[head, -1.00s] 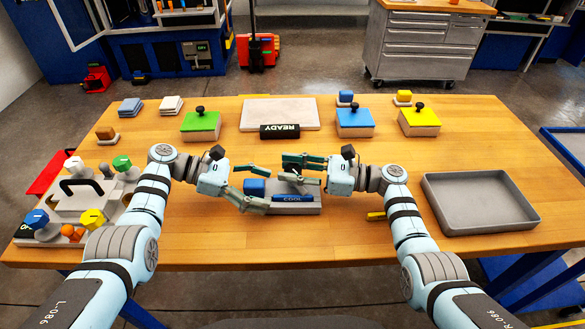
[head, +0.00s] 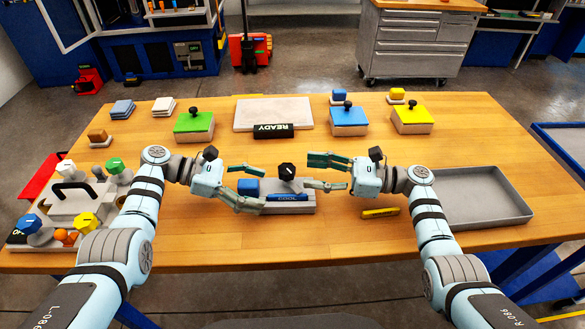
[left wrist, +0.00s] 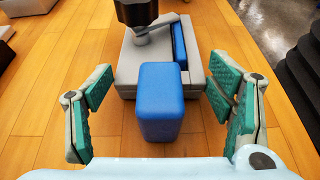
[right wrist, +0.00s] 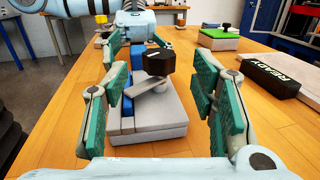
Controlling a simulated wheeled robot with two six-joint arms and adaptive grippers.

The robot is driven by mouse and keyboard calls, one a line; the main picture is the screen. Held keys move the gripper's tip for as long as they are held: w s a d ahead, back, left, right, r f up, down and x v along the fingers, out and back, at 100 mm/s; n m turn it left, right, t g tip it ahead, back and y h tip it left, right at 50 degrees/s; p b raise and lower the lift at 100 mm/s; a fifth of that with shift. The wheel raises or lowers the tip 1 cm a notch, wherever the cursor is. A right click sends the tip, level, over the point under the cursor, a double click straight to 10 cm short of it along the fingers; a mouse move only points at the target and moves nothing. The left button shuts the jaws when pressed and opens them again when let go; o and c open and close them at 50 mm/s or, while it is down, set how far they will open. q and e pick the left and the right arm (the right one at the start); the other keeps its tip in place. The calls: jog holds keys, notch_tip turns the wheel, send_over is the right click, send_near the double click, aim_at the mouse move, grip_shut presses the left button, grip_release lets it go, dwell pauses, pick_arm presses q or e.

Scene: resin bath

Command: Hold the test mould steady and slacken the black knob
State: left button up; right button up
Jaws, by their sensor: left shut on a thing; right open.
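The test mould (head: 300,209) is a grey block lying mid-table, with a blue strip marked COOL and a blue block (head: 248,186) at its left end. The black knob (head: 287,171) stands on top, over a grey lever seen in the right wrist view (right wrist: 148,88). My left gripper (head: 244,185) has its fingers on either side of the blue end; it is shut on the mould, though the contact is hard to see. My right gripper (head: 334,173) is open and empty, right of the knob, its fingers spread to either side in the right wrist view.
A yellow bar (head: 381,213) lies below my right gripper. A grey tray (head: 520,212) is at the right. Green, blue and yellow lidded boxes and a READY plate (head: 273,131) stand behind. A fixture with coloured knobs (head: 70,195) is at the left.

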aim_at(287, 168)
jog(key=v, duration=0.5)
jog(key=shift+d, duration=0.15)
jog(key=shift+s, duration=0.1)
jog(key=shift+a, duration=0.3)
jog(key=x, duration=1.1)
jog(key=shift+a, duration=0.3)
